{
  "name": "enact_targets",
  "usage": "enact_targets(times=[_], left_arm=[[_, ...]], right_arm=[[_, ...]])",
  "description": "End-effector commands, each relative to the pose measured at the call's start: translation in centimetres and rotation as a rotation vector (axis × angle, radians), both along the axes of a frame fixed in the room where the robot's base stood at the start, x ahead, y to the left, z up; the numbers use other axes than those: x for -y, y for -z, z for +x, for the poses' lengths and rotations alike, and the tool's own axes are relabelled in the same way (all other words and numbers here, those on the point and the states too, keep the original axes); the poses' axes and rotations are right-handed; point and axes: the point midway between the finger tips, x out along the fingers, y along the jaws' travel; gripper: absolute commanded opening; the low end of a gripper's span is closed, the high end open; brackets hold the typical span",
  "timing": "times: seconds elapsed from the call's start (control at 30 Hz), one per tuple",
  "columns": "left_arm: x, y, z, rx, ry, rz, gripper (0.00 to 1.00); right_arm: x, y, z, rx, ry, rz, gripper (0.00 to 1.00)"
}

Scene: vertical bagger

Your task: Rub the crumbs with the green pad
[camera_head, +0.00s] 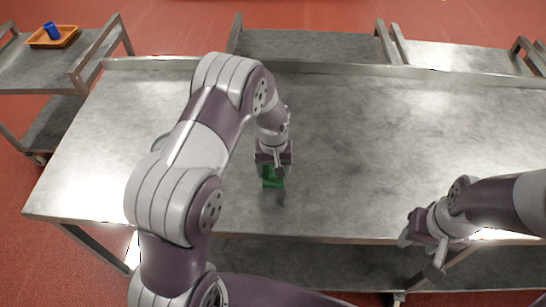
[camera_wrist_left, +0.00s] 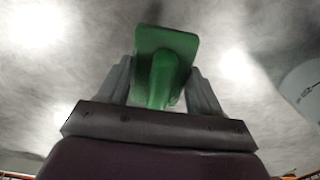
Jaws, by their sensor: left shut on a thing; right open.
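The green pad (camera_head: 272,177) is in my left gripper (camera_head: 272,168), over the middle-left of the steel table (camera_head: 400,130). In the left wrist view the pad (camera_wrist_left: 168,50) shows as a green plate with a grip block, and the fingers of my left gripper (camera_wrist_left: 162,90) are shut on that block from both sides. I cannot tell whether the pad touches the table top. No crumbs can be made out in either view. My right gripper (camera_head: 428,258) is open and empty at the table's front edge, at the right.
A cart (camera_head: 50,72) at the far left holds an orange tray (camera_head: 68,36) with a blue cup (camera_head: 51,31). More carts (camera_head: 310,46) stand behind the table. The table's right half is clear.

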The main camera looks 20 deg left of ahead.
Motion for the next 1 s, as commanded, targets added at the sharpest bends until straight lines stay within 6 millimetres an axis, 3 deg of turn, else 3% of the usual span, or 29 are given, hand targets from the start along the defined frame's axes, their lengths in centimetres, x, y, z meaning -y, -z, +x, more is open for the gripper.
enact_targets(times=[0.37,1.0], left_arm=[[-0.3,-3.5,0.3,0.002,0.001,0.000,0.36],[-0.3,-3.5,0.3,0.001,0.001,0.000,0.36]], right_arm=[[0.0,-2.7,0.0,0.000,0.000,0.000,0.49],[0.0,-2.7,0.0,0.000,0.000,0.000,0.49]])
